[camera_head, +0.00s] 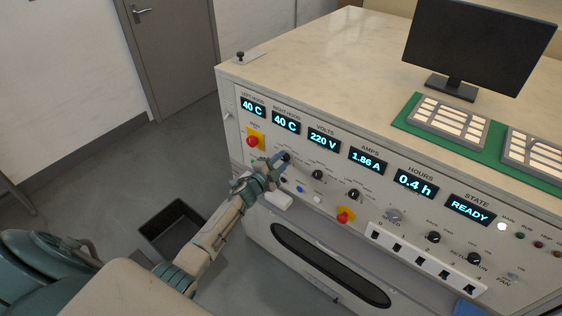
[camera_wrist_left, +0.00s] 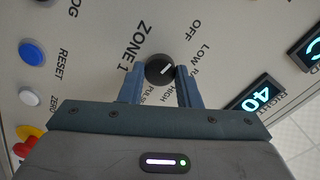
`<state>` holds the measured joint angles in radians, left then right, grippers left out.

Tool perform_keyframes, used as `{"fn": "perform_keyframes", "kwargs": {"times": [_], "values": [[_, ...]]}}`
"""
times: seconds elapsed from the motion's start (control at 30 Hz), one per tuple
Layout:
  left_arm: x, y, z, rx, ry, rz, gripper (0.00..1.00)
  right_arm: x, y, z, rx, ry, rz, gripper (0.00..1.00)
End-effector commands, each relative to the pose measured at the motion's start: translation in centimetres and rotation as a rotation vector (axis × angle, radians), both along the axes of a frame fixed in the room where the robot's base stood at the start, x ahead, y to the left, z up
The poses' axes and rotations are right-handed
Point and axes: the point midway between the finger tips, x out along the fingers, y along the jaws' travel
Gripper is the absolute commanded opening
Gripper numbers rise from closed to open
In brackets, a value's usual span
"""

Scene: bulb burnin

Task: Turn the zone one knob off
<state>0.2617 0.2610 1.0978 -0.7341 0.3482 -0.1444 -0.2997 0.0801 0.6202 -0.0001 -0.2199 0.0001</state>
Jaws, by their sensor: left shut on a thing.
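The zone one knob (camera_wrist_left: 160,67) is a small black dial on the pale panel, with "ZONE 1" printed beside it in the left wrist view. My left gripper (camera_wrist_left: 161,72) has one blue finger on each side of the knob and is shut on it. The knob's white mark points to the upper right, roughly toward the LOW print; its exact setting is hard to tell. OFF is printed farther up. In the head view, my left gripper (camera_head: 279,160) is at the panel's left part and mostly hides this knob. My right gripper is not in view.
Other black knobs (camera_head: 317,174) sit to the right along the panel. A red button (camera_head: 253,141) is up and left of my gripper, and another red one (camera_head: 345,215) is lower right. A blue RESET button (camera_wrist_left: 32,52) is nearby. A dark open bin (camera_head: 175,232) stands on the floor.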

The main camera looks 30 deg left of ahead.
Motion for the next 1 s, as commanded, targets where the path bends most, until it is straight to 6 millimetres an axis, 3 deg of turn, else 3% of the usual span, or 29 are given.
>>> {"fn": "perform_keyframes", "kwargs": {"times": [0.17,0.2,0.3,0.67,1.0], "values": [[0.0,0.0,-0.1,-0.002,0.002,0.000,0.07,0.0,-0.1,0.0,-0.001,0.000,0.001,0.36],[0.0,0.0,-0.1,-0.002,0.002,0.000,0.38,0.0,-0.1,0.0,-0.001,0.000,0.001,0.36],[0.0,0.0,-0.1,-0.001,0.001,0.000,0.52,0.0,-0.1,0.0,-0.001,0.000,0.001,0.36],[-0.6,0.1,-0.2,0.001,0.001,0.000,0.52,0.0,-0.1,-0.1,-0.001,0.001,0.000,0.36],[-6.1,1.1,-0.4,0.003,0.002,-0.001,0.52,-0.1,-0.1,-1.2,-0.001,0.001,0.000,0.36]]}}
